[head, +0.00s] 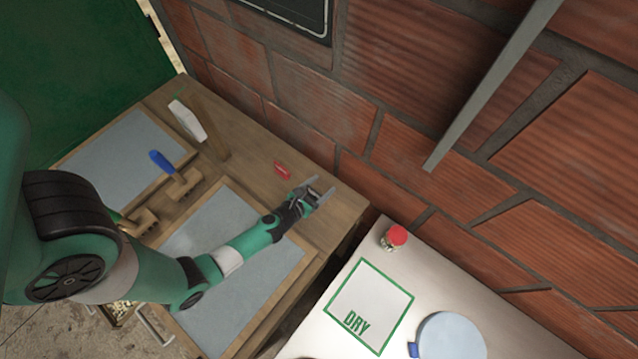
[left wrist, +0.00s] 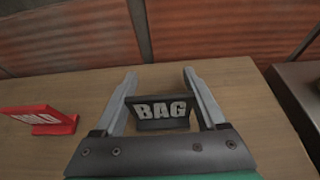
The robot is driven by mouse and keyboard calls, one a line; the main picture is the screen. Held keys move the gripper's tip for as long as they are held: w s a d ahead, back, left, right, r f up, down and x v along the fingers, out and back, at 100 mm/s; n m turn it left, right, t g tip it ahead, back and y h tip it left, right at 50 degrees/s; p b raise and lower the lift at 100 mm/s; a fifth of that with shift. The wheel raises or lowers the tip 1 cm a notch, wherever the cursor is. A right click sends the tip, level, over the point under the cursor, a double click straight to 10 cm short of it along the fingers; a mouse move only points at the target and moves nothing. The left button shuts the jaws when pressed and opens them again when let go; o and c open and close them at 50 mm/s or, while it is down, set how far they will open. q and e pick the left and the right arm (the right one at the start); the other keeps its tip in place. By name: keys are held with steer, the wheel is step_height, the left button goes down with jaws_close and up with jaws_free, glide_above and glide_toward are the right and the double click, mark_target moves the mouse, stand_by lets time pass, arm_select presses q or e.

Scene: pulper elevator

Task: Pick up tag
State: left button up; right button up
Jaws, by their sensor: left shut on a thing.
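A black tag with white letters BAG (left wrist: 161,111) stands between the two fingers of my left gripper in the left wrist view. My left gripper (head: 323,187) is shut on this tag, low over the wooden bench near the brick wall. The gripper's fingers also show in the left wrist view (left wrist: 160,75). The tag is too small to make out in the head view. A red tag (head: 282,170) stands on the bench left of the gripper; it also shows in the left wrist view (left wrist: 42,118), its letters partly readable. My right gripper is not in view.
The brick wall (head: 420,150) runs behind. A pale table (head: 440,280) at right has a green DRY square, a red-topped jar (head: 396,237) and a round grey disc (head: 452,338).

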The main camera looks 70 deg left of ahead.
arm_select(q)
steer(key=r+p, duration=0.2)
steer(key=s+r+p, duration=0.1)
steer(key=r+p, duration=0.1)
steer(key=shift+d+r, duration=0.15)
steer(key=shift+r, duration=0.15)
steer(key=a+r+p+v, duration=0.2)
steer(key=p+v, duration=0.3)
steer(key=v, duration=0.9)
steer(key=shift+s+r+p, duration=0.35)
steer(key=shift+s+r, duration=0.05)
steer(key=shift+s, duration=0.1)
